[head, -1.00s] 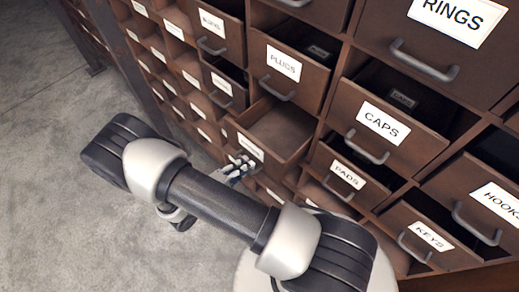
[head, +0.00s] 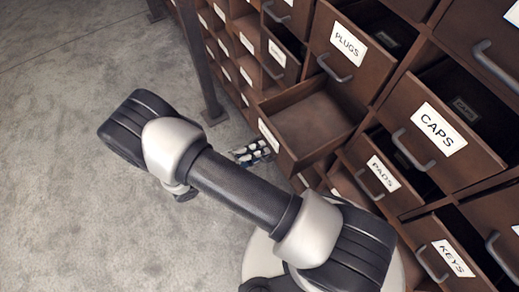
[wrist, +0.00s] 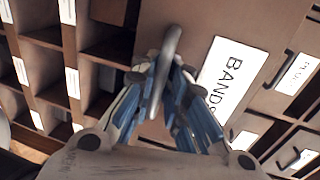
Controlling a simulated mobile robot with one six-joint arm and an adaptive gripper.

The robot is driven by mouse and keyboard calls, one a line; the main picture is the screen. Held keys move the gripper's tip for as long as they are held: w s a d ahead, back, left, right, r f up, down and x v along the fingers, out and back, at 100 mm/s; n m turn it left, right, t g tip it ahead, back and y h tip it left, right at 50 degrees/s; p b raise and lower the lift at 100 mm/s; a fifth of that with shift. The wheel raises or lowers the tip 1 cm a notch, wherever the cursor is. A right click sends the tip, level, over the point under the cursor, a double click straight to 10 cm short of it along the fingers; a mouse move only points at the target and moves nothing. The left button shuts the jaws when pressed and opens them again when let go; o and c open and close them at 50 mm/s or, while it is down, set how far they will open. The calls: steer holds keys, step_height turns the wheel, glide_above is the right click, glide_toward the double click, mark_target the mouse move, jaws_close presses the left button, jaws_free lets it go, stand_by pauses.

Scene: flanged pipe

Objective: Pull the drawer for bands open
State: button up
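The bands drawer (head: 308,121) stands pulled out of the cabinet in the head view, its empty inside showing. Its front carries a white label, which reads BANDS in the wrist view (wrist: 232,77). The drawer's grey handle (wrist: 172,45) runs upright between my fingers in the wrist view. My gripper (wrist: 169,78) has its blue and grey fingers closed in on both sides of the handle. In the head view my gripper (head: 252,152) is small, at the drawer's front, and the handle is hidden there.
The plugs drawer (head: 338,60), caps drawer (head: 425,135), pads drawer (head: 378,178) and keys drawer (head: 445,258) stand partly out around it. A dark cabinet post (head: 203,70) stands left of the drawer. The grey floor (head: 70,130) at left is clear.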

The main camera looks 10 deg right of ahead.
steer(key=o, duration=0.3)
steer(key=shift+o, duration=0.2)
steer(key=v, duration=1.2)
